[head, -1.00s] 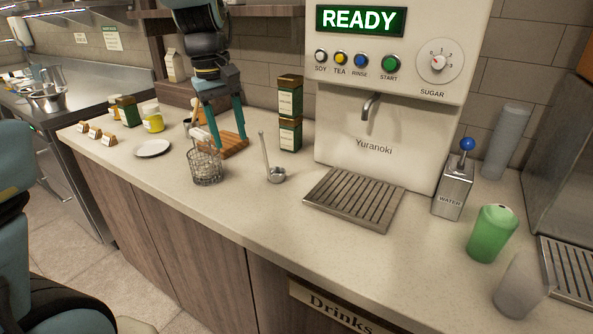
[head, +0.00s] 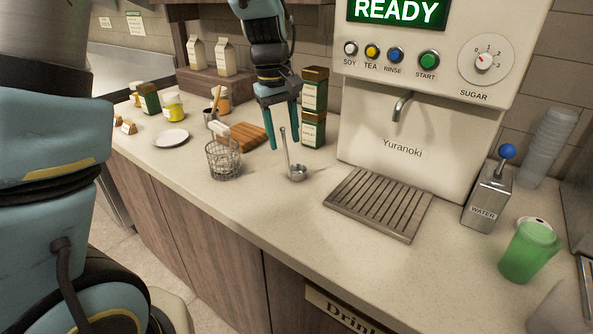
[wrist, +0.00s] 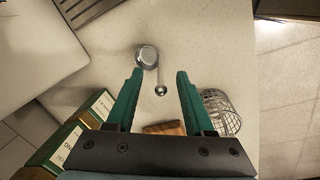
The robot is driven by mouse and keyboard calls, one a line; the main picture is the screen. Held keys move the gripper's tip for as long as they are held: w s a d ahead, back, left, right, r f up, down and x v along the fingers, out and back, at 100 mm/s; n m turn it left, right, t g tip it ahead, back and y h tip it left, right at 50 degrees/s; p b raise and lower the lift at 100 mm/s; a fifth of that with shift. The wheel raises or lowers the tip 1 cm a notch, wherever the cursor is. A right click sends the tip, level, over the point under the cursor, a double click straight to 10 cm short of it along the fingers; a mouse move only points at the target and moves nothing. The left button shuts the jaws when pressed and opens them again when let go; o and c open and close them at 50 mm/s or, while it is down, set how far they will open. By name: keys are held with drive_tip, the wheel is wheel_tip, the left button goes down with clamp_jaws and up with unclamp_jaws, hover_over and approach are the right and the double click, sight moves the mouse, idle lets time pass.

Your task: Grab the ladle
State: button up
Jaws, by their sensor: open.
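The ladle (head: 298,174) is metal, with its small bowl on the counter and its thin handle standing up, slightly tilted. In the wrist view the ladle's bowl (wrist: 147,56) lies ahead of the fingers, and the round handle end shows between the finger lines. My gripper (head: 283,142) points down over the counter, open, with its teal fingers around or just behind the handle in the head view. In the wrist view my gripper (wrist: 155,76) has a wide gap between its fingertips, and neither finger visibly touches the handle.
A wire basket (head: 223,160) stands left of the ladle, with a wooden board (head: 248,137) behind it. Stacked dark green boxes (head: 313,105) stand close behind my gripper. The drink machine's drip tray (head: 379,204) is to the right. The counter front is clear.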

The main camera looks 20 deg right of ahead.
drive_tip(key=shift+w+d+f+p, duration=0.15)
drive_tip(key=shift+f+p, duration=0.35)
drive_tip(key=shift+f, duration=0.9)
drive_tip(key=shift+s+d+f+p, duration=0.15)
drive_tip(key=shift+f+p, duration=0.35)
drive_tip(key=shift+f, duration=0.85)
drive_tip(key=shift+w, duration=0.1)
clamp_jaws()
